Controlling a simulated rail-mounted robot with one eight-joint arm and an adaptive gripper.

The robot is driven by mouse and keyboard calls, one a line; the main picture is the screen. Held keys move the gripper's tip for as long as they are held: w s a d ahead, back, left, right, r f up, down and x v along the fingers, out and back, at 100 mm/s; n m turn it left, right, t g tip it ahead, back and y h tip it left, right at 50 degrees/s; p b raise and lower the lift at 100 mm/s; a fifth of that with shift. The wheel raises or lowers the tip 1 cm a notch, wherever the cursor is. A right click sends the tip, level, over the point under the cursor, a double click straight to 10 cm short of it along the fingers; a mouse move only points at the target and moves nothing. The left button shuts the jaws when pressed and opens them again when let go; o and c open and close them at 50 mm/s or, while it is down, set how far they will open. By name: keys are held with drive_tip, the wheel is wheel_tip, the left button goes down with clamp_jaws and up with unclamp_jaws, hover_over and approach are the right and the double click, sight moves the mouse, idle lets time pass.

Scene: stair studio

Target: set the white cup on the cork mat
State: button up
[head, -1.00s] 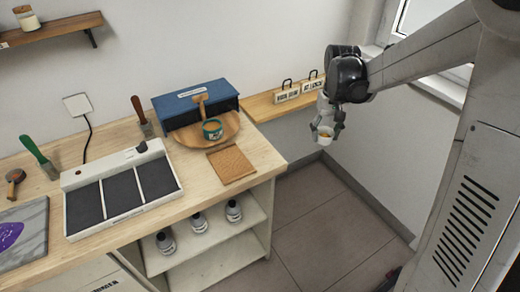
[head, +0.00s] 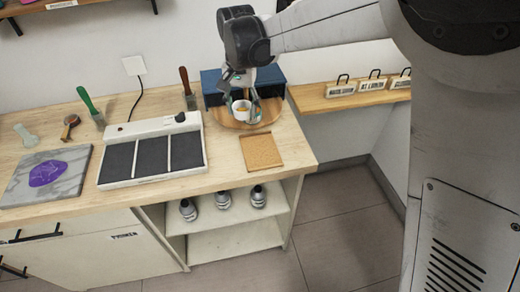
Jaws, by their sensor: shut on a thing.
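The white cup (head: 239,108) is upright with something orange-brown inside. My gripper (head: 247,106) is shut on it and holds it in front of the round wooden board (head: 226,118); whether it touches the board I cannot tell. The square tan cork mat (head: 262,153) lies on the worktop near its right front corner, just in front of the board. Nothing lies on it. The cup is behind and a little left of the mat in the picture. The green cup seen on the board earlier is mostly hidden behind my gripper and the white cup.
A blue box (head: 211,83) stands behind the board, partly hidden by my arm. A white device with dark panels (head: 153,152) stands to the left, with a red-brown-handled tool (head: 186,84) behind it. A wall shelf with labelled blocks (head: 341,88) is to the right.

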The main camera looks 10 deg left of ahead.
drive_tip(key=s+a, duration=0.3)
drive_tip(key=a, duration=0.2)
hover_over(260, 151)
wheel_tip(260, 151, down, 6)
drive_tip(key=shift+w+f+p, duration=0.1)
drive_tip(key=shift+f+p, duration=0.1)
drive_tip(key=shift+p, duration=0.25)
drive_tip(key=shift+f, duration=1.95)
drive_tip(key=shift+f, duration=0.1)
drive_tip(key=shift+f, duration=0.15)
drive_tip(key=o, duration=1.2)
drive_tip(key=shift+r, duration=0.2)
wheel_tip(260, 151, up, 12)
